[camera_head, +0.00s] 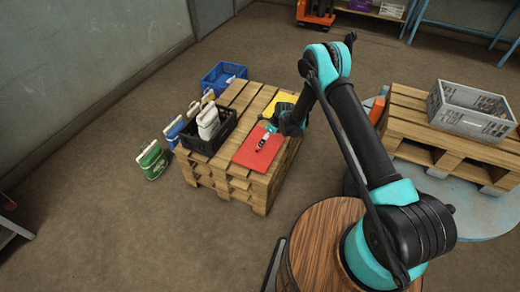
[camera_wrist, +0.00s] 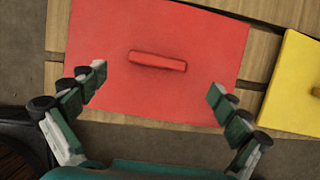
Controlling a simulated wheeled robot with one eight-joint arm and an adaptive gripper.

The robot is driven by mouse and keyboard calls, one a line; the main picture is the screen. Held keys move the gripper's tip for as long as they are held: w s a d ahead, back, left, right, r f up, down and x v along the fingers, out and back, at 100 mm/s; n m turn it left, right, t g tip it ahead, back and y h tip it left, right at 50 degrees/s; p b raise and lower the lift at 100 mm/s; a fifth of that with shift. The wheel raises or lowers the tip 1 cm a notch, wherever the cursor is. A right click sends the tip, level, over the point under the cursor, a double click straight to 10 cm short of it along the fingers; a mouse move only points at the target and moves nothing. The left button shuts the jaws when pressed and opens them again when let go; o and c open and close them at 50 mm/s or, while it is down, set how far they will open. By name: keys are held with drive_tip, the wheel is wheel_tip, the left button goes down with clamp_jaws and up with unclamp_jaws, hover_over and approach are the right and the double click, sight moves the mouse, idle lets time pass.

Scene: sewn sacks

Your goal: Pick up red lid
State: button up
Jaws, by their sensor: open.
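The red lid (camera_head: 252,155) lies flat on the wooden pallet stack, near its front edge. In the wrist view the red lid (camera_wrist: 110,50) fills the middle, with a raised red bar handle (camera_wrist: 158,61) at its centre. My gripper (camera_wrist: 158,82) is open and empty, its two fingers spread wide to either side of the handle and slightly short of it. In the head view my gripper (camera_head: 265,140) is over the lid. Its height above the lid is hard to tell.
A yellow lid (camera_wrist: 298,85) lies beside the red one. On the wooden pallet stack (camera_head: 235,187) a black crate (camera_head: 207,143) holds white containers. A green sack (camera_head: 152,161) and a blue crate (camera_head: 221,79) are on the floor. A grey crate (camera_head: 470,121) stands on another pallet stack at right.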

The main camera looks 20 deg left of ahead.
drive_tip(key=shift+x, duration=2.8)
drive_tip(key=shift+s, duration=0.15)
drive_tip(key=c, duration=1.3)
drive_tip(key=shift+r, duration=0.15)
wheel_tip(320, 180, up, 20)
drive_tip(key=shift+f, duration=0.1)
